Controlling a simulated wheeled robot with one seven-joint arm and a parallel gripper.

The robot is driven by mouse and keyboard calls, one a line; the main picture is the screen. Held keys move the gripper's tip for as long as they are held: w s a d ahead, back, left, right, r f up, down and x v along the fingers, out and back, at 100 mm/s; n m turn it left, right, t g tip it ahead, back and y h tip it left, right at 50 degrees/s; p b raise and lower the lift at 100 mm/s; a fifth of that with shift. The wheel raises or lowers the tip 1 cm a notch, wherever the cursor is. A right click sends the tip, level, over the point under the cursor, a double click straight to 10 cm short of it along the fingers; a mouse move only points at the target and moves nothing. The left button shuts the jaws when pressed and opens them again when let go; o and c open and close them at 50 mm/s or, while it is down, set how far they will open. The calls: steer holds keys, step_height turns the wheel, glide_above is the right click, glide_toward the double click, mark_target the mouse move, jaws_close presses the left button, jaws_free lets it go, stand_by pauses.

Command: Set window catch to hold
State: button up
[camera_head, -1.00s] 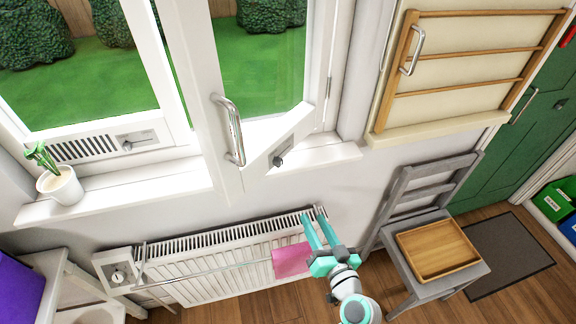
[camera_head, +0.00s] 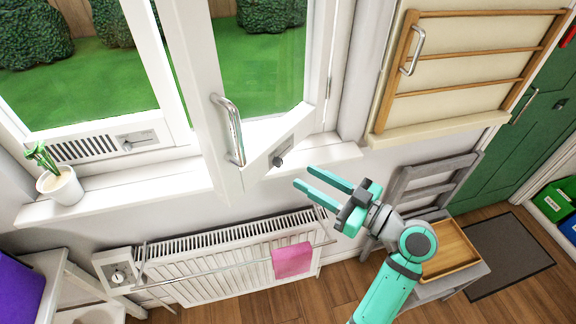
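The window catch (camera_head: 278,160) is a small dark knob on a grey plate, low on the white window sash (camera_head: 205,100). The sash stands open, swung into the room, with a metal handle (camera_head: 230,130) on its edge. My gripper (camera_head: 302,176) is open and empty, with its two teal fingers pointing left. It is just below and right of the catch, apart from it in the picture. I cannot tell the catch's exact setting from here.
The sill holds a potted plant (camera_head: 60,184) at the left. Below is a radiator (camera_head: 220,250) with a pink cloth (camera_head: 292,260) on its rail. A grey chair (camera_head: 440,175) bears a wooden tray (camera_head: 440,255). A wooden drying rack (camera_head: 465,60) is on the wall at right.

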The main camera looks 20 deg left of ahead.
mark_target(281, 163)
steer(key=x, duration=0.7)
steer(key=shift+a, duration=0.1)
jaws_close()
